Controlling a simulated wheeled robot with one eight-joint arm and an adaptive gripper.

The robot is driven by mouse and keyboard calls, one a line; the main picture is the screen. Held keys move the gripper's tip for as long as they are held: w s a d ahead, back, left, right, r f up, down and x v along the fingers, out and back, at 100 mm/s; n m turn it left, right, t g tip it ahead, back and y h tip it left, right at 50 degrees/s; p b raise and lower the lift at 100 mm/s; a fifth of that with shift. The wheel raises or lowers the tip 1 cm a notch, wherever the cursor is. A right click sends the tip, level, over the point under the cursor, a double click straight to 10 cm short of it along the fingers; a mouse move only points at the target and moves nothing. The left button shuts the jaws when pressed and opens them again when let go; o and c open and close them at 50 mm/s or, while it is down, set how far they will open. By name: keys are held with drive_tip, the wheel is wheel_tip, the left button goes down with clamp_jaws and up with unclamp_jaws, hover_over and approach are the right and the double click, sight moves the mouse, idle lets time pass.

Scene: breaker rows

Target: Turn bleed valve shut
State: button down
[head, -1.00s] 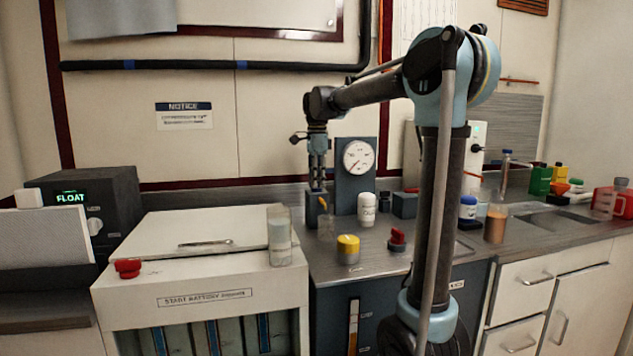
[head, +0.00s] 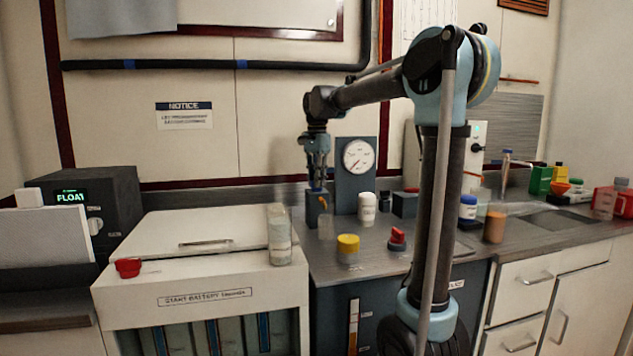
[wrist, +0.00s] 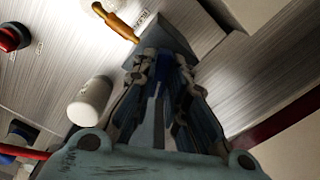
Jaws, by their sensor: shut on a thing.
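The bleed valve is a grey-blue block (head: 314,212) on the counter behind the battery box, with a small brass spout on its front. In the wrist view the block (wrist: 172,38) lies just beyond my fingertips, and the brass spout (wrist: 118,22) points to the upper left. My gripper (head: 317,186) comes straight down from above onto the block's top. In the wrist view my gripper (wrist: 162,62) is shut on the blue valve handle (wrist: 163,72), which shows between the fingers. The fingers hide most of the handle, so its angle is not clear.
A gauge on a dark panel (head: 347,195) stands right behind the valve. A white bottle (head: 367,209) is close to its right. A clear beaker (head: 326,228) stands below the spout.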

drive_tip(key=n, duration=0.6)
drive_tip(key=shift+w, duration=0.1)
drive_tip(key=n, duration=0.6)
drive_tip(key=shift+n, duration=0.3)
idle(0.3)
drive_tip(key=c, duration=1.6)
unclamp_jaws()
drive_tip(key=shift+r, duration=0.1)
wheel_tip(320, 180, up, 12)
